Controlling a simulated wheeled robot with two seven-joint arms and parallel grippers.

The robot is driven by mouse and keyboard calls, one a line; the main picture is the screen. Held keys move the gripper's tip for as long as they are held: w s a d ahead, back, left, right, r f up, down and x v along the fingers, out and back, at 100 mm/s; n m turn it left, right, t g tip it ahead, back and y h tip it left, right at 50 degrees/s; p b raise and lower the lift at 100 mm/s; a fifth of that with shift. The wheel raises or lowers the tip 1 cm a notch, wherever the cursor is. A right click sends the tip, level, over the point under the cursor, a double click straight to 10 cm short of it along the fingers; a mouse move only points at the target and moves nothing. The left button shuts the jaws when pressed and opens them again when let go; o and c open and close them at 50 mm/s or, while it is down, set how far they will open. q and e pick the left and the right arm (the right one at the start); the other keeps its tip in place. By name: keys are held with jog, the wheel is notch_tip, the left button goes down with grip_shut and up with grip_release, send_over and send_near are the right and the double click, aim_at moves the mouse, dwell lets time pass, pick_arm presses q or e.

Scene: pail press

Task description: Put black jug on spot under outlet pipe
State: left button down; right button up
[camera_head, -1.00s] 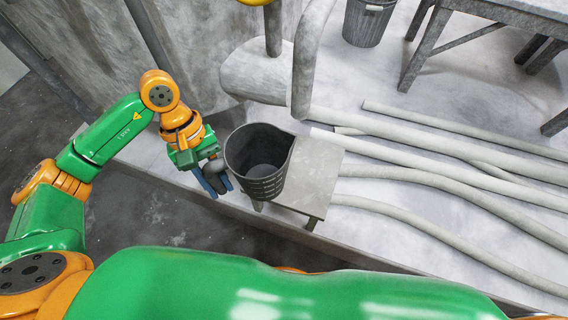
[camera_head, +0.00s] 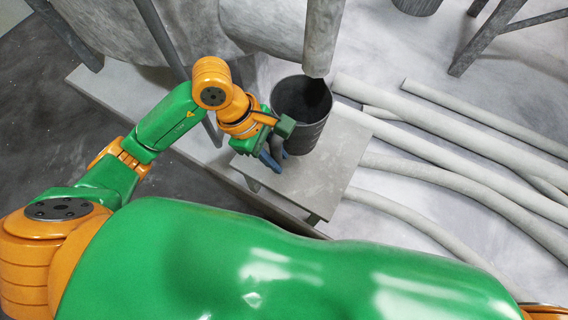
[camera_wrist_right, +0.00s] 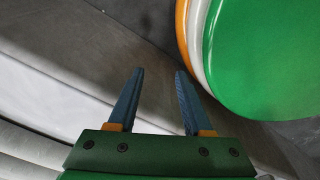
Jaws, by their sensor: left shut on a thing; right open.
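The black jug (camera_head: 312,128) is upright over the back left part of a small grey stand (camera_head: 318,190) in the head view. Whether its base touches the stand top cannot be told. The grey outlet pipe (camera_head: 322,40) comes down just above the jug's mouth and overlaps its far rim in the picture. My left gripper (camera_head: 276,152) is at the jug's left side, shut on it, with the fingers partly hidden. My right gripper (camera_wrist_right: 154,100) shows only in the right wrist view, open and empty. The spot itself is not visible.
Several pale pipes (camera_head: 450,152) run along the floor right of the stand. A grey bin (camera_head: 416,4) and table legs (camera_head: 487,35) stand at the back right. A large grey vessel (camera_head: 262,22) is behind the jug. The stand's front right is bare.

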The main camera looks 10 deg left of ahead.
pick_arm(q)
jog(key=b+x, duration=0.1)
jog(key=x, duration=0.3)
jog(key=shift+f, duration=0.75)
jog(key=c, duration=0.7)
grip_release()
jog(key=p+v, duration=0.2)
jog(key=v, duration=1)
jog(key=shift+r+p, duration=0.2)
jog(key=shift+p, duration=0.15)
pick_arm(e)
jog(key=shift+s+a+r, duration=0.15)
jog(key=shift+s+r, duration=0.05)
jog(key=shift+r, duration=0.5)
